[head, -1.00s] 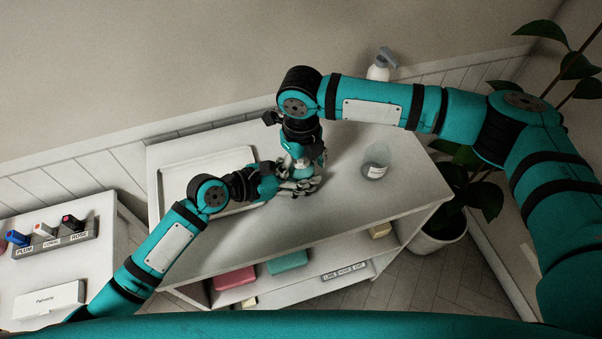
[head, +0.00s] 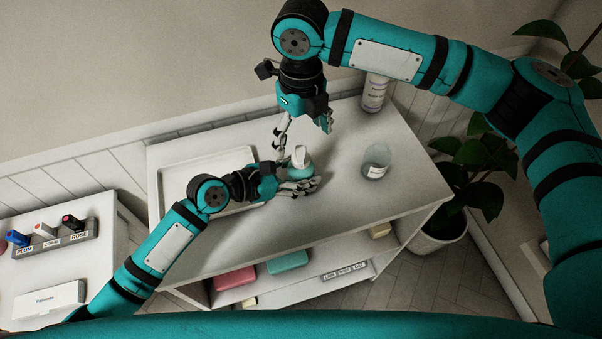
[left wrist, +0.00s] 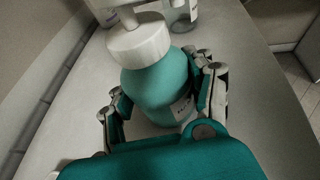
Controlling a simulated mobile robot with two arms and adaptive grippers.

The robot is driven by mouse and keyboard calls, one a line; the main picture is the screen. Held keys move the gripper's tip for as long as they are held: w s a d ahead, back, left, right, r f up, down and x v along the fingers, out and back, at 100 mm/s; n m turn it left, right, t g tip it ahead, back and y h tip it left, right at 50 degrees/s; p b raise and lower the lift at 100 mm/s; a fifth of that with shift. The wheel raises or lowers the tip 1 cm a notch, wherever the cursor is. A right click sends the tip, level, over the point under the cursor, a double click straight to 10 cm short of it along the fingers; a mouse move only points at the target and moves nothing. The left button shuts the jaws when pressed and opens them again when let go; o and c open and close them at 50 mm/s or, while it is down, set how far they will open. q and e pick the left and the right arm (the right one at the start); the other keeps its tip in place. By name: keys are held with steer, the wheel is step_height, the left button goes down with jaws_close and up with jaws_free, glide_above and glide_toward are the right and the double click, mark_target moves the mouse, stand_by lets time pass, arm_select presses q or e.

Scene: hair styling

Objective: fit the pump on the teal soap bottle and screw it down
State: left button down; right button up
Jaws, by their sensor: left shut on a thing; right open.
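The teal soap bottle (head: 301,173) stands upright on the cabinet top, and its body also shows in the left wrist view (left wrist: 158,92). The white pump (head: 300,154) sits on the bottle's neck; its wide collar shows in the left wrist view (left wrist: 140,40). I cannot tell how tightly it is screwed. My left gripper (head: 304,183) is shut around the bottle's body, with a finger on each side (left wrist: 165,95). My right gripper (head: 304,140) is open and empty above the pump, fingers spread and pointing down, apart from it.
A clear labelled jar (head: 376,161) stands right of the bottle. A white labelled bottle (head: 374,95) stands at the back, partly behind my right arm. A white tray (head: 168,187) lies at left. The cabinet top (head: 350,215) is clear in front.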

stand_by(0.3)
arm_select(q)
steer(key=shift+c, duration=1.9)
jaws_free()
steer(key=shift+a, duration=0.1)
steer(key=v, duration=1.2)
steer(key=shift+s, duration=0.1)
